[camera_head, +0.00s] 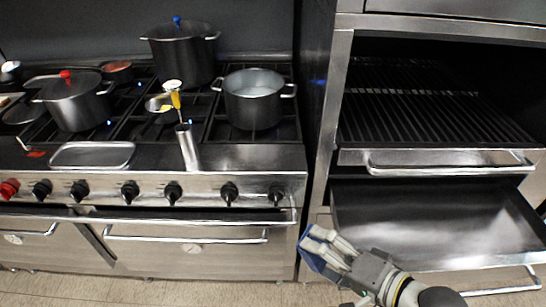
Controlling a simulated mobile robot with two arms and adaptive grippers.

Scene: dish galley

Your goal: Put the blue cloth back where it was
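The blue cloth (312,260) is low in the middle of the head view, in front of the gap between the stove and the grill unit. My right gripper (329,244) comes in from the lower right. Its pale fingers lie over the cloth and appear closed on it, covering part of it. The cloth shows as a flat blue patch to the left of and below the fingers. My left gripper is not in view.
The stove's front rail (200,218) and oven handle (185,239) are left of the gripper. Several pots, including an open one (253,100), stand on the burners. A metal tray (92,155) lies at the front. An open drawer (430,225) juts out at the right.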

